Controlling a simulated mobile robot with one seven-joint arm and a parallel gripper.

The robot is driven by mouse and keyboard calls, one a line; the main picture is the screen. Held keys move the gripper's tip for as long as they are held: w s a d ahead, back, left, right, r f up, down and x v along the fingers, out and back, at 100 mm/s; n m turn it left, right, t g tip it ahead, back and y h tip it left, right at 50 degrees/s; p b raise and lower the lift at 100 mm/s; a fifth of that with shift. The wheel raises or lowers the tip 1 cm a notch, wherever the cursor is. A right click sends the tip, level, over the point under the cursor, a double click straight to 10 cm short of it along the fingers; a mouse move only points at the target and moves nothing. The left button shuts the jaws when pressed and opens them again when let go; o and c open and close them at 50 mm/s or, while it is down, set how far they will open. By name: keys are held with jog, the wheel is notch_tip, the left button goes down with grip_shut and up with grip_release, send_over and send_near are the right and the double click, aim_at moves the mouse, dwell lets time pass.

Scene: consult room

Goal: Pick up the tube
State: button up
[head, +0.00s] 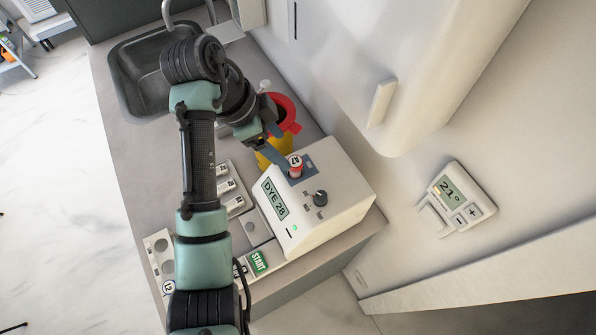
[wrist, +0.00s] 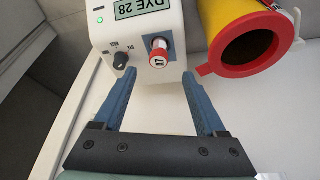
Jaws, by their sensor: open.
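The tube (head: 295,163) has a red cap with a small white label and stands in a socket on top of a white device (head: 335,200) whose screen reads "DYE 28". In the wrist view the tube (wrist: 159,52) shows just beyond the fingertips, roughly centred between them. My gripper (wrist: 158,79) is open, with its two blue fingers spread and nothing between them. In the head view the fingers come close to the tube from the upper left. The lower part of the tube is hidden in the socket.
A yellow bin with a red rim (wrist: 248,47) stands close beside the device. A wall thermostat (head: 457,200) is at right.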

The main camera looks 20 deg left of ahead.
aim_at(293, 162)
jog(key=x, duration=0.3)
jog(key=shift+f+b, duration=0.3)
jog(key=shift+b, duration=0.1)
jog(key=shift+d+f+p, duration=0.2)
jog(key=shift+f+p, duration=0.05)
jog(key=shift+p, duration=0.25)
jog(key=shift+p+x, duration=1.05)
jog(key=shift+x, duration=1.35)
grip_shut()
